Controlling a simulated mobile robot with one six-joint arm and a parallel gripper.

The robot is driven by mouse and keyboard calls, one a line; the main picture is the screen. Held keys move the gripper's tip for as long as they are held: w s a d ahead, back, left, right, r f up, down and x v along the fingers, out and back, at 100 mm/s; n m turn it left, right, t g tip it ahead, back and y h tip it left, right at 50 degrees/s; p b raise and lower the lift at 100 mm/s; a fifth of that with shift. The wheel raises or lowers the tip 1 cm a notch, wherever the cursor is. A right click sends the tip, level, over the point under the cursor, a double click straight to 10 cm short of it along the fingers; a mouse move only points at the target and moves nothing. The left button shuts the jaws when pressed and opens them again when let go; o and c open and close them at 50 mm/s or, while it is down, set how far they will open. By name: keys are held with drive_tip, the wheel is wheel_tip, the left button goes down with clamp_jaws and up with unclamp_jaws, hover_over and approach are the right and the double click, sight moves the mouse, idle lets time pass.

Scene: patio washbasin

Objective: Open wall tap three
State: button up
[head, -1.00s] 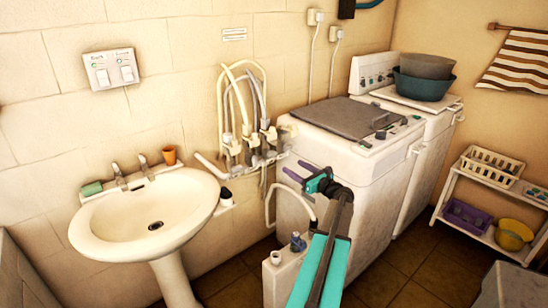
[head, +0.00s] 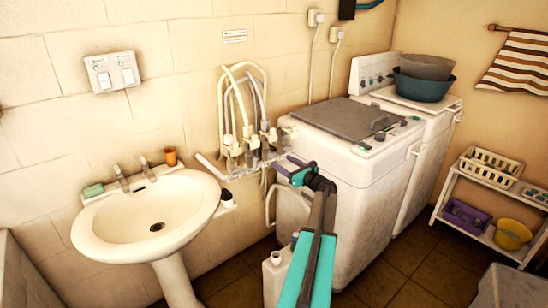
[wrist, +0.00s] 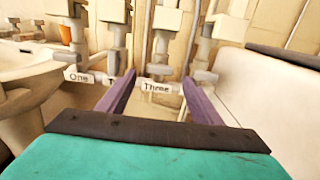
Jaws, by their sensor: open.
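Wall tap three (wrist: 163,40) is a pale tap with a hose, just above a label reading "Three" (wrist: 157,86) in the wrist view. In the head view it appears to be the right-hand tap (head: 268,139) of the row on the wall. My gripper (wrist: 158,84) is open and empty, its two purple fingers on either side of the label and below the tap. In the head view my gripper (head: 288,165) is right of the taps, beside the washing machine. I cannot tell how far the fingers are from the tap.
A label "One" (wrist: 78,77) is at left; the label between is mostly hidden by my left finger. The washing machine (head: 340,160) stands close on the right. The washbasin (head: 150,215) is to the left. A white jug-like container (head: 278,275) stands below my arm.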

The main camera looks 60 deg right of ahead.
sight(274, 156)
drive_tip(key=shift+p+x, duration=0.8)
drive_tip(key=shift+x, duration=2.4)
drive_tip(key=c, duration=0.9)
drive_tip(key=shift+s+a, duration=0.1)
drive_tip(key=shift+a, duration=0.35)
drive_tip(key=shift+c, duration=0.8)
drive_tip(key=shift+d+f, duration=0.15)
drive_tip(key=shift+d, duration=0.15)
